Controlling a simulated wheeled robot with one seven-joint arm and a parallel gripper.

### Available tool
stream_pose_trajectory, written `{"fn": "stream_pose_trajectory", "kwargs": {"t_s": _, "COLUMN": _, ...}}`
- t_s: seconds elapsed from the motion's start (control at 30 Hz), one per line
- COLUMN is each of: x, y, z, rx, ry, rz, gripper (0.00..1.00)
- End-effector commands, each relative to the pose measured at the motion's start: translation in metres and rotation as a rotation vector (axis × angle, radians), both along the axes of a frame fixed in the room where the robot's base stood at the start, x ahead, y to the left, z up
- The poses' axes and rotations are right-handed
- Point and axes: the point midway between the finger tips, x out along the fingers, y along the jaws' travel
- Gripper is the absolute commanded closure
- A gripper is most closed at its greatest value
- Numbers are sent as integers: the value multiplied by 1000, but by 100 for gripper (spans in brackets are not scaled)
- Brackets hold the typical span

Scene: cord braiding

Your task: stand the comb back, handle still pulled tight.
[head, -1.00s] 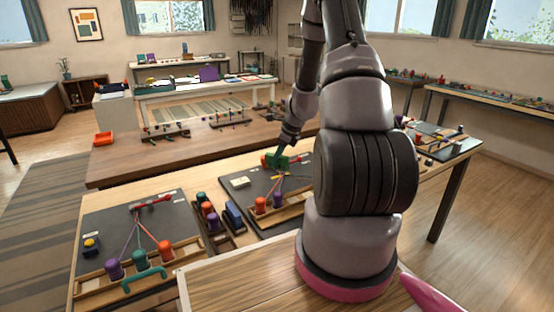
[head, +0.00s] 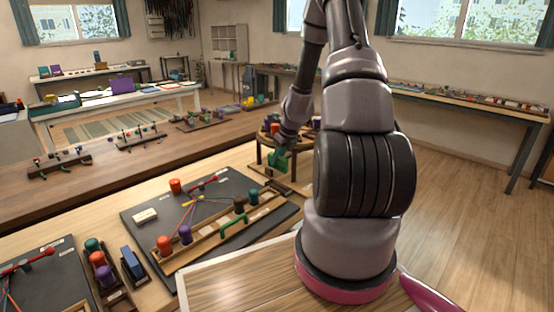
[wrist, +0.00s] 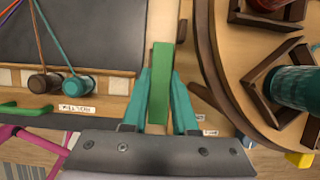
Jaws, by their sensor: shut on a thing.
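My gripper (head: 280,160) is shut on a green block-like piece, which I take to be the comb (wrist: 158,82); it sits between the teal fingers in the wrist view. It is held near the right end of the dark braiding board (head: 142,232). Any teeth on it are hidden. On the board, a red handle (head: 208,184) lies toward the back, and coloured cords (head: 205,215) fan out to the bobbins, looking mostly straight. Orange (head: 165,246), purple (head: 185,234), brown (head: 240,205) and teal (head: 252,196) bobbins stand along the front wooden rack.
A small round table (wrist: 215,75) with bobbins in brown holders stands just right of my gripper. A green bar handle (head: 233,223) fronts the rack. Another board (head: 45,275) is at far left.

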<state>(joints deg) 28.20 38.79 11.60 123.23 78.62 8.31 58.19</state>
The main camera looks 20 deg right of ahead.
Motion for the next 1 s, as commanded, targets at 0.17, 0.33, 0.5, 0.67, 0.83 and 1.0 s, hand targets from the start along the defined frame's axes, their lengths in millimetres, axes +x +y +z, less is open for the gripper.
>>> {"fn": "stream_pose_trajectory", "kwargs": {"t_s": 0.17, "x": -1, "y": 2, "z": -10, "rx": 6, "ry": 5, "rz": -1, "gripper": 100}}
{"fn": "stream_pose_trajectory", "kwargs": {"t_s": 0.33, "x": -1, "y": 1, "z": -26, "rx": 4, "ry": 4, "rz": -1, "gripper": 100}}
{"fn": "stream_pose_trajectory", "kwargs": {"t_s": 0.5, "x": 0, "y": 2, "z": -42, "rx": 3, "ry": 3, "rz": 1, "gripper": 100}}
{"fn": "stream_pose_trajectory", "kwargs": {"t_s": 0.67, "x": 0, "y": 1, "z": -53, "rx": 2, "ry": 3, "rz": 1, "gripper": 100}}
{"fn": "stream_pose_trajectory", "kwargs": {"t_s": 0.83, "x": 0, "y": 0, "z": -58, "rx": 0, "ry": 0, "rz": -1, "gripper": 100}}
{"fn": "stream_pose_trajectory", "kwargs": {"t_s": 1.0, "x": 0, "y": 0, "z": -59, "rx": 0, "ry": -1, "rz": -1, "gripper": 100}}
